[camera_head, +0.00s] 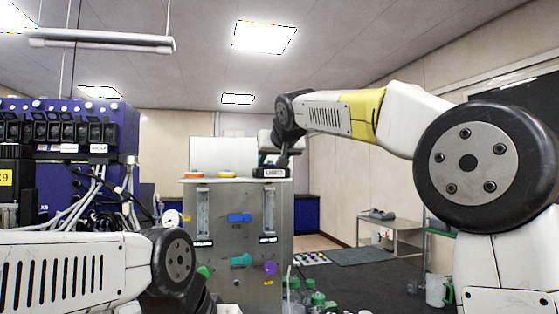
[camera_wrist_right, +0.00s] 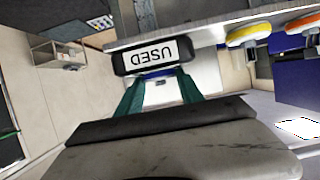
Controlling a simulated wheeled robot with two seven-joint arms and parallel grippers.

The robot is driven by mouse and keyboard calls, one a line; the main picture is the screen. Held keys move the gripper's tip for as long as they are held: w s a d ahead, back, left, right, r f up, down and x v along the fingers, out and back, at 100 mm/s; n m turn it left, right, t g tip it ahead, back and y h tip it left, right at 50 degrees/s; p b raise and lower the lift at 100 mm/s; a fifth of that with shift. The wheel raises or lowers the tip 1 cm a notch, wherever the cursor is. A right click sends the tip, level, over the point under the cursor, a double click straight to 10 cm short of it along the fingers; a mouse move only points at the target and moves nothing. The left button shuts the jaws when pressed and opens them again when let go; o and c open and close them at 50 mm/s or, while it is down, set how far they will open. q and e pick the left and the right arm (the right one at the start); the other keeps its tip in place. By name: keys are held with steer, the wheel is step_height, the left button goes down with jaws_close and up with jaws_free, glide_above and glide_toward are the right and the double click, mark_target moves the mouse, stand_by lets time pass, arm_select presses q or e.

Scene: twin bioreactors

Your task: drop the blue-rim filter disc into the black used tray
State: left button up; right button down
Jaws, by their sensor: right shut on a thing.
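The black used tray (camera_head: 271,173) sits at the right end of the steel cabinet's top. Its white USED label appears upside down on the tray (camera_wrist_right: 118,66) in the right wrist view. My right gripper (camera_wrist_right: 160,78) has its teal fingers at the tray's labelled front. In the head view the right gripper (camera_head: 284,160) is small and dark, right at the tray. A thin blue edge of the blue-rim filter disc (camera_wrist_right: 157,73) shows between the fingertips; the rest of the disc is hidden. My left gripper is out of view; only its arm shows at lower left.
An orange-rim disc (camera_head: 193,175) and a yellow-rim disc (camera_head: 226,174) lie left of the tray on the steel cabinet (camera_head: 232,215). A blue rack with cables (camera_head: 70,140) stands at left. Green-capped bottles (camera_head: 315,298) stand low in front.

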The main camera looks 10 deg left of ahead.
steer(key=shift+f, duration=0.55)
steer(key=c, duration=0.7)
jaws_free()
steer(key=shift+f, duration=0.2)
steer(key=shift+c, duration=0.2)
steer(key=shift+r, duration=0.3)
steer(key=r+v, duration=0.1)
steer(key=v, duration=1.1)
steer(key=shift+r, duration=0.25)
steer(key=s+d+f+m+g+h, duration=0.1)
steer(key=s+d+f+g+h, duration=0.15)
steer(key=d+f, duration=0.65)
steer(key=s+d+f+m+g, duration=0.1)
steer(key=s+d+f, duration=0.3)
steer(key=f, duration=0.5)
steer(key=s+d+f+m+g, duration=0.1)
steer(key=s+d+f, duration=0.4)
steer(key=s+f, duration=0.4)
steer(key=s+d+f+m+g, duration=0.1)
steer(key=s+d+f+g, duration=0.1)
steer(key=s+d+f, duration=0.2)
step_height(320, 180, down, 7)
steer(key=s, duration=0.3)
steer(key=shift+d+h, duration=0.2)
steer(key=shift+h, duration=0.15)
